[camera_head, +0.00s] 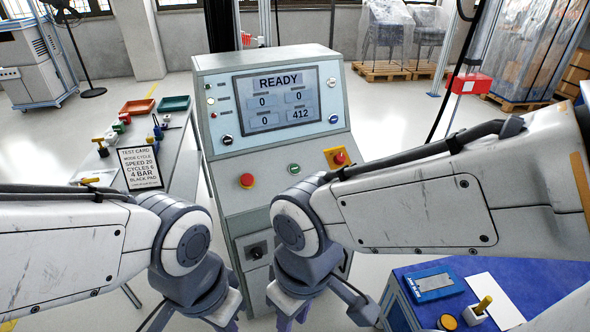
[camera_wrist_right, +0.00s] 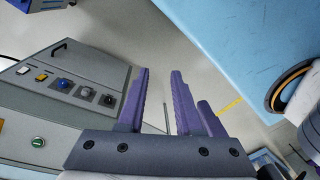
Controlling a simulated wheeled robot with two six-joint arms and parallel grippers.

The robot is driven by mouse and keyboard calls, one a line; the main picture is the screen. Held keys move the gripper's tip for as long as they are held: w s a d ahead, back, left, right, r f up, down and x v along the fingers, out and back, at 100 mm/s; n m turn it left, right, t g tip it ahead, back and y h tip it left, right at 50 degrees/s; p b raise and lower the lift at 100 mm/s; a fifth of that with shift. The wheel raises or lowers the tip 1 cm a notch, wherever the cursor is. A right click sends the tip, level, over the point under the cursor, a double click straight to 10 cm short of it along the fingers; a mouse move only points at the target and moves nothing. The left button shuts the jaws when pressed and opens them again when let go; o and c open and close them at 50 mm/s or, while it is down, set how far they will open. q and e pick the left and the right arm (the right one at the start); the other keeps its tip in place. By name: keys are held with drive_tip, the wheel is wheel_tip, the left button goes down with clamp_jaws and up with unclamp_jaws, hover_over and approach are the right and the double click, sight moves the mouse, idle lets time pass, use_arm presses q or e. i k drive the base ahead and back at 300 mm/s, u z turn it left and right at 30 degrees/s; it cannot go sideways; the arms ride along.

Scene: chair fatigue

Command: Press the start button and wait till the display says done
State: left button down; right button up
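The grey console (camera_head: 213,190) stands in the middle of the head view. Its display (camera_head: 277,98) reads READY, with 0, 0, 0 and 412 below. A small green button (camera_head: 294,168) sits on the sloped panel between two red buttons; its label is too small to read. My right gripper (camera_head: 290,320) points down in front of the console's lower part, apart from the green button. In the right wrist view its purple fingers (camera_wrist_right: 160,75) are apart with nothing between them. My left gripper (camera_head: 225,323) is at the bottom edge, its fingers mostly cut off.
Red buttons (camera_head: 247,180) and (camera_head: 338,157) flank the green one. A test card (camera_head: 140,167) stands on the left table. A blue-topped bench (camera_head: 530,282) is at lower right. The right wrist view shows a grey panel with knobs and a green button (camera_wrist_right: 38,142).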

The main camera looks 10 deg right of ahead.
sight(294, 168)
drive_tip(key=u, duration=0.9)
drive_tip(key=i, duration=0.6)
drive_tip(key=z, duration=1.5)
